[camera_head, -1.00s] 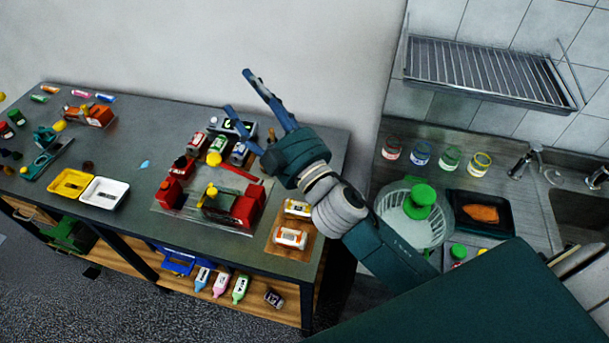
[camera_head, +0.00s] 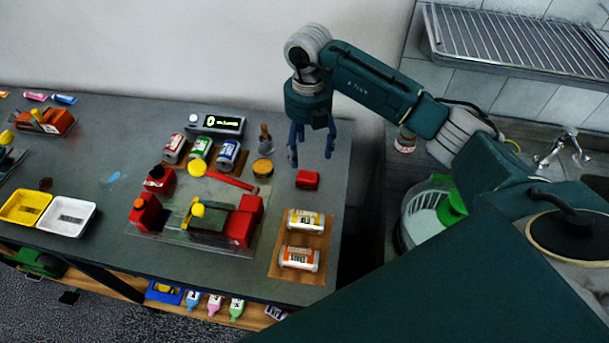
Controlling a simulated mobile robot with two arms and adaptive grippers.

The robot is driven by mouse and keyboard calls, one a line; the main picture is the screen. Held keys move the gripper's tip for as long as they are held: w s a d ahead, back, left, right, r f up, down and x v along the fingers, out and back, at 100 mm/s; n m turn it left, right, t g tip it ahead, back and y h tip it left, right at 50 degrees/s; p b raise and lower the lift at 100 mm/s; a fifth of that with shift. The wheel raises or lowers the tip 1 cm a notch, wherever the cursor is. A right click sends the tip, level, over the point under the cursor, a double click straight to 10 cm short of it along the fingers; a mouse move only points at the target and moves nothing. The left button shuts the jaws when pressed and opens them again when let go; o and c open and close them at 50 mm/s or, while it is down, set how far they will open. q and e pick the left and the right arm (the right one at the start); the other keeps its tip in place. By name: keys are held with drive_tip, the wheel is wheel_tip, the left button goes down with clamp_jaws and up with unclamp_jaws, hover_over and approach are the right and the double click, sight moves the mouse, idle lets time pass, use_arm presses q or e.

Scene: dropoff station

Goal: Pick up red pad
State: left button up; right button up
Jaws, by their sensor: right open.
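A small red block (camera_head: 307,179), which looks like the red pad, lies on the grey table near its right end. My right gripper (camera_head: 311,158) points down with its two blue fingers apart and nothing between them. In the picture its fingertips are just above the red block; how high they are over it I cannot tell. My left gripper is not in view.
A red and green device (camera_head: 215,225) stands left of the block, with several cans behind it. Two cans lie on a brown mat (camera_head: 273,265) in front. A yellow-lidded jar (camera_head: 263,168) and a display box (camera_head: 222,125) are nearby.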

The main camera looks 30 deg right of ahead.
sight(308, 175)
drive_tip(key=f, duration=0.2)
drive_tip(key=f+p, duration=0.1)
drive_tip(key=shift+s+f, duration=0.3)
wheel_tip(308, 175, down, 6)
drive_tip(key=p, duration=0.3)
drive_tip(key=shift+a+r, duration=0.1)
drive_tip(key=shift+r, duration=0.1)
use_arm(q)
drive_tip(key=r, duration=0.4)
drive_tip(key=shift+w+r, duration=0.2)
use_arm(e)
drive_tip(key=shift+f, duration=0.15)
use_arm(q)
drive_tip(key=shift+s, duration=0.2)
use_arm(e)
drive_tip(key=c, duration=1.2)
